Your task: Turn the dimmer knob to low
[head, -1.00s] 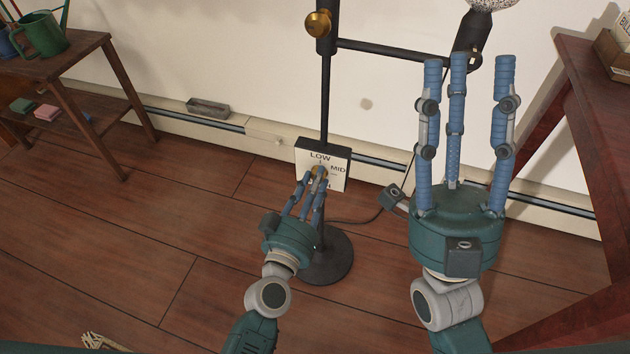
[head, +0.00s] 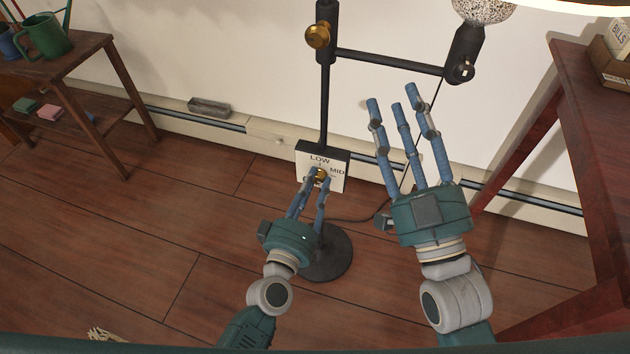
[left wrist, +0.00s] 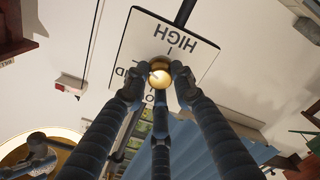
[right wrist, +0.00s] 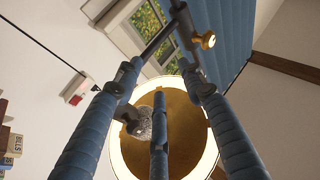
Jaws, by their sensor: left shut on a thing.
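The dimmer knob (head: 320,175) is a small round brass knob on a white plate (head: 334,182) fixed to the black lamp stand. LOW is printed at the plate's top and MID at its right. The left wrist view shows the knob (left wrist: 160,79) between my fingertips, with HIGH upside down above it. A pale mark shows on the knob, but I cannot tell exactly where it points. My left gripper (head: 318,179) is shut on the knob, its fingers hiding the plate's lower part. My right gripper (head: 396,102) is open and empty, right of the stand.
The lamp stand's round base (head: 328,262) rests on the wood floor. A second brass knob (head: 317,36) is higher on the pole. A reddish table (head: 585,130) stands at right and a brown shelf (head: 75,62) at left.

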